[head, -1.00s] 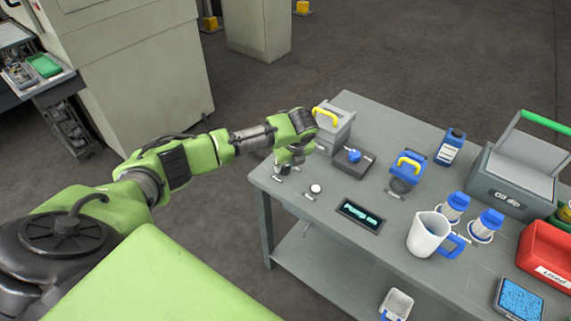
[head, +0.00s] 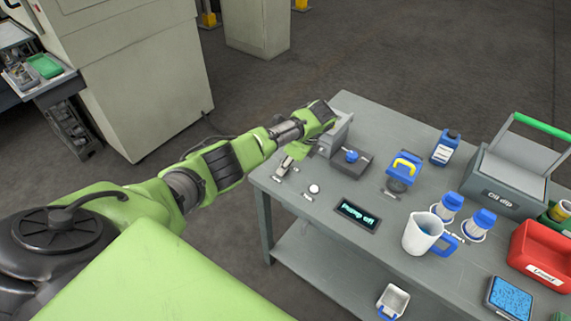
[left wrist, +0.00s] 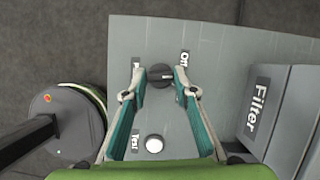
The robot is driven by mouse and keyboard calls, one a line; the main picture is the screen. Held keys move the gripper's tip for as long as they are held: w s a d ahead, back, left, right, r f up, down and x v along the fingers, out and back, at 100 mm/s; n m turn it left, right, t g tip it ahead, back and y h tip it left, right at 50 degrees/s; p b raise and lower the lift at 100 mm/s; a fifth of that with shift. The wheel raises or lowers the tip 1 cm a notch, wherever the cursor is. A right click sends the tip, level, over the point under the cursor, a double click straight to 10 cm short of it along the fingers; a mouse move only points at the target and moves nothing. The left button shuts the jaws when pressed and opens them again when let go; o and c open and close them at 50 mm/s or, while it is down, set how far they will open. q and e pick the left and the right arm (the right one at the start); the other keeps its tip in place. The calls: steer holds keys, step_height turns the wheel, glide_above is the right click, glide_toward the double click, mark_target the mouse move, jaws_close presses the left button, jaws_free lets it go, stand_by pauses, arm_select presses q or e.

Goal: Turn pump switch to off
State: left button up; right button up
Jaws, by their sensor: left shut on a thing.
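The pump switch is a small dark rotary knob (left wrist: 158,76) on the grey bench top. Its pale mark points right, near a partly hidden label that seems to read "Off". Another label on the left is mostly covered by a finger. My left gripper (left wrist: 160,88) is shut on the knob, one finger on each side; in the head view the gripper (head: 284,170) reaches down at the bench's left corner. The display (head: 357,215) on the bench reads "Pump off". My right gripper is not in view.
A white "Test" button (left wrist: 154,144) lies close to the fingers. The grey Filter box (head: 338,135) stands just beyond my left gripper. A blue-knobbed block (head: 351,157), white jug (head: 421,236) and Oil dip box (head: 508,188) stand farther right.

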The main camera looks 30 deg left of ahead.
arm_select(q)
steer(key=shift+w+f+n+g+b, duration=0.15)
steer(key=shift+n+g+b, duration=0.45)
steer(key=shift+n, duration=0.6)
steer(key=shift+n+b, duration=0.75)
steer(key=shift+n, duration=0.15)
steer(key=shift+a+h, duration=0.1)
steer(key=shift+h, duration=0.2)
steer(key=o, duration=1.1)
steer(key=shift+r, duration=0.2)
steer(key=v, duration=1.2)
steer(key=shift+w, duration=0.2)
